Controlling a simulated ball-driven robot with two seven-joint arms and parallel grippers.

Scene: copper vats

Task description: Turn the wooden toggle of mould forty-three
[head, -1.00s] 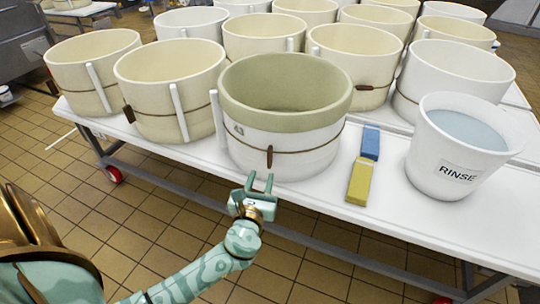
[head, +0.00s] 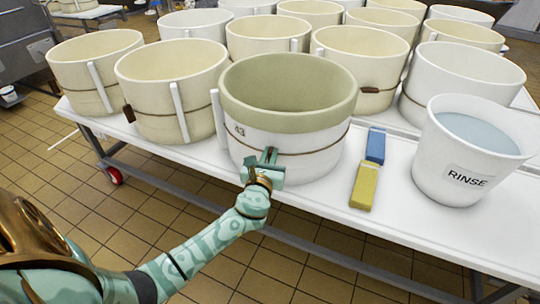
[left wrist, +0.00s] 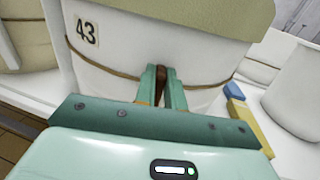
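Mould forty-three (head: 290,145) is the white tub with an olive upper band at the front of the table, with "43" on its side. It also shows in the left wrist view (left wrist: 112,62). A cord runs around it. Its brown wooden toggle (left wrist: 161,82) stands upright on the cord, between the fingertips of my left gripper (left wrist: 162,92). The fingers look closed against the toggle's two sides. In the head view my left gripper (head: 268,158) is at the tub's front wall and mostly hides the toggle. My right gripper is not in view.
A white RINSE bucket (head: 462,165) of water stands farther right. Other cream moulds (head: 172,95) stand close on the left and behind. The floor in front is clear.

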